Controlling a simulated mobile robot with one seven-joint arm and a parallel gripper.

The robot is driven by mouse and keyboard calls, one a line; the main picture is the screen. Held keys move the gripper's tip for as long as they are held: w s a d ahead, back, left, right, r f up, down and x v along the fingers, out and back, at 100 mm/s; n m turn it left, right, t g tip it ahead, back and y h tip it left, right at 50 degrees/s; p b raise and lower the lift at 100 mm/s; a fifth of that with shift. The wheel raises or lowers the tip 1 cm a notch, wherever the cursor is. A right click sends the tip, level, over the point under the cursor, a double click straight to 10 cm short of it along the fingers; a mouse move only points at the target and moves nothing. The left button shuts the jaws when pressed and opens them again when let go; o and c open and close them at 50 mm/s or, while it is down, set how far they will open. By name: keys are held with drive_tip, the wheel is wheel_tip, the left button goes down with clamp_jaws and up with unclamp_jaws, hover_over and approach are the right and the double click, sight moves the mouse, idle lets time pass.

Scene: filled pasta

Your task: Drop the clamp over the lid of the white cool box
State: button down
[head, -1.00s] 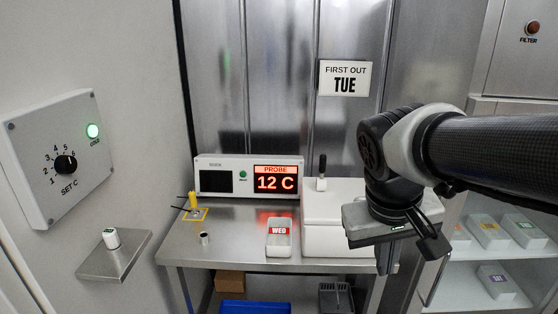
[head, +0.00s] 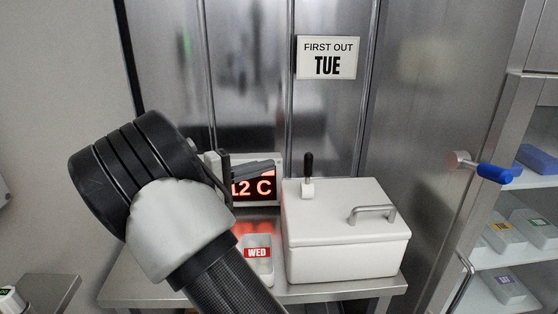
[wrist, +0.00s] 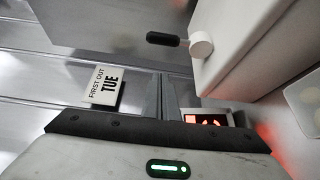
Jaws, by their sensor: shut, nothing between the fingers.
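The white cool box (head: 345,258) stands on the steel table, with its lid (head: 340,205) down and a grey bar handle on top. The clamp (head: 308,172) has a black lever and a white base at the lid's rear left edge. Its lever stands upright in the head view. The clamp also shows in the wrist view (wrist: 200,44), beside the box (wrist: 245,45). My gripper (head: 270,164) is shut and empty, left of the clamp and apart from it, in front of the probe display. Its fingers show close together in the wrist view (wrist: 165,95).
A white tray marked WED (head: 258,268) sits left of the box. The probe display (head: 253,190) is partly hidden by my arm. A blue-handled cabinet latch (head: 493,173) juts out at right. A TUE sign (head: 327,58) hangs behind.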

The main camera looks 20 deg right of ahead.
sight(308, 176)
drive_tip(key=shift+w+a, duration=0.3)
drive_tip(key=shift+w, duration=0.05)
drive_tip(key=shift+r, duration=0.1)
drive_tip(key=s+d+p, duration=0.1)
drive_tip(key=d, duration=0.8)
drive_tip(key=shift+s+d, duration=0.2)
drive_tip(key=shift+s, duration=0.1)
drive_tip(key=shift+s+a+f+b, duration=0.1)
drive_tip(key=shift+a+f+b, duration=0.1)
drive_tip(key=shift+b, duration=0.3)
